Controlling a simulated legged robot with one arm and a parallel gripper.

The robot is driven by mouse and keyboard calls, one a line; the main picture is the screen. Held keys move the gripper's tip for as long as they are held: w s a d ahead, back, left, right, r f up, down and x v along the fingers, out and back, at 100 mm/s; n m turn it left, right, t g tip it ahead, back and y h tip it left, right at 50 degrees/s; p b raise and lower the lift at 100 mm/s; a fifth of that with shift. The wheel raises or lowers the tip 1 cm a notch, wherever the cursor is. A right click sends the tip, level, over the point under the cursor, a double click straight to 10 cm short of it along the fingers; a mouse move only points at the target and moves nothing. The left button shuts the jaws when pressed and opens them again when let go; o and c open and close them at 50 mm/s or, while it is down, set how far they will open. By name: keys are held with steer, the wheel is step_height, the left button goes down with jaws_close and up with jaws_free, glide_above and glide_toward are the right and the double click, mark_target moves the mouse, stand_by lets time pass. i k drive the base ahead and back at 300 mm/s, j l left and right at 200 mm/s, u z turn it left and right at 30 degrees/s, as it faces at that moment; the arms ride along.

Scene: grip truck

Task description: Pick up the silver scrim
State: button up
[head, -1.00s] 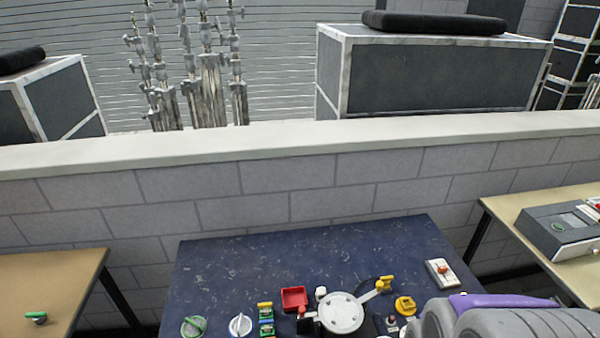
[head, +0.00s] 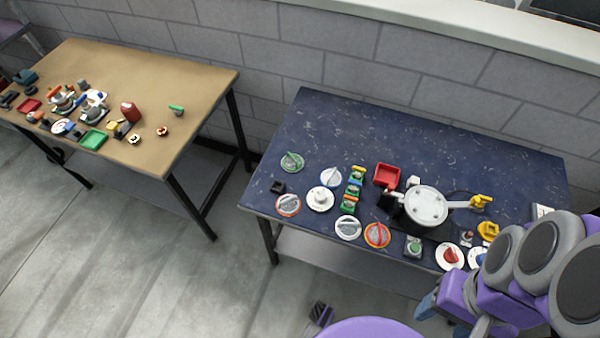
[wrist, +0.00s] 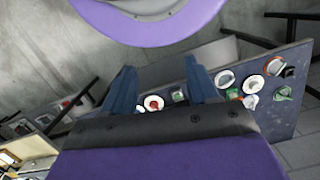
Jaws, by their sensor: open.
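Round discs lie on the dark blue table (head: 450,145) in the head view. Two look pale or silvery with a raised bar: one at the back (head: 331,177) and one near the front edge (head: 348,228); I cannot tell which is the silver scrim. Similar discs show small in the wrist view at right. My gripper (wrist: 159,65) is open and empty in the wrist view, its two blue fingers apart. In the head view, my purple and grey arm is at lower right, in front of the table's near right edge and hiding part of it.
A red tray (head: 387,176), a white round device (head: 426,205), a green-rimmed disc (head: 291,162) and an orange-rimmed disc (head: 377,235) share the blue table. A tan table (head: 190,85) with clutter stands left, with floor between. A block wall (head: 420,60) runs behind.

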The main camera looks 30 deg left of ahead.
mark_target(288, 204)
steer(key=u, duration=1.65)
